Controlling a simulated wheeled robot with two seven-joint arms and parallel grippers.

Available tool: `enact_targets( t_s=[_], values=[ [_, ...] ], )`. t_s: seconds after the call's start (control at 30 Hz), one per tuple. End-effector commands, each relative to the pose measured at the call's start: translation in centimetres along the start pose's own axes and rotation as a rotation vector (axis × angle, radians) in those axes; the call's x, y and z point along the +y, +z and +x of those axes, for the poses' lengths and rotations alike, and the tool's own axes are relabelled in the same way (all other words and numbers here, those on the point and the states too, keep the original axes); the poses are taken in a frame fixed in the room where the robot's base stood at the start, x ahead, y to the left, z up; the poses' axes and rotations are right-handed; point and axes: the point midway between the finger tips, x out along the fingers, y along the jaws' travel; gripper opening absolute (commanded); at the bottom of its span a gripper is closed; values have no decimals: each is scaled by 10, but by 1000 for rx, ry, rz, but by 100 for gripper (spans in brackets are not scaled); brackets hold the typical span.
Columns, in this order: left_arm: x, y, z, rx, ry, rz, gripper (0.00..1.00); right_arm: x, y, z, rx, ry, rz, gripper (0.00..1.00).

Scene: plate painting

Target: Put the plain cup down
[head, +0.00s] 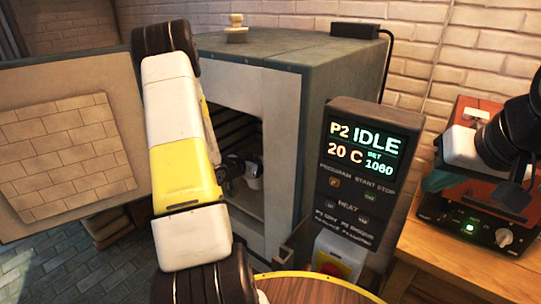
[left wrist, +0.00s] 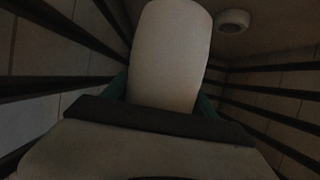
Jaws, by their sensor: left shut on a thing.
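The plain cup (left wrist: 168,50), pale and without visible pattern, fills the upper middle of the left wrist view. My left gripper (left wrist: 165,95) is shut on it; its dark body and bits of green fingers show at the cup's lower end. The cup's far end and any contact below it are hidden. In the head view, my left arm reaches into the open kiln (head: 308,90), and its dark and white wrist end shows inside; the cup cannot be made out there. My right gripper (head: 445,172) is at the right, over a red and black device; its jaw opening is unclear.
The kiln door (head: 60,150) stands open at the left. Dark ridged walls (left wrist: 275,95) are close on both sides in the left wrist view, with a small pale round thing (left wrist: 233,20) at upper right. A control panel (head: 360,150) reads IDLE, 20 C. The device (head: 480,230) stands on a wooden table.

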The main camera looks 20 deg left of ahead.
Motion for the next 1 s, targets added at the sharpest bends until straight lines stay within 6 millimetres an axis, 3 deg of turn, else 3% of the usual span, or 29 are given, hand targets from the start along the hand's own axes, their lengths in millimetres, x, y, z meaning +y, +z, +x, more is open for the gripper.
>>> enact_targets(
  t_s=[0.2,0.43,0.73,1.0],
  values=[
    [-49,-9,36,3,-3,5,4,0,0,0,0,0,0,0],
    [-91,-16,67,2,-2,3,4,0,0,0,0,0,0,0],
    [-111,-20,81,2,0,3,4,0,0,0,0,0,0,0],
    [-111,12,94,1,0,0,4,0,0,0,0,0,0,0]
  ],
)
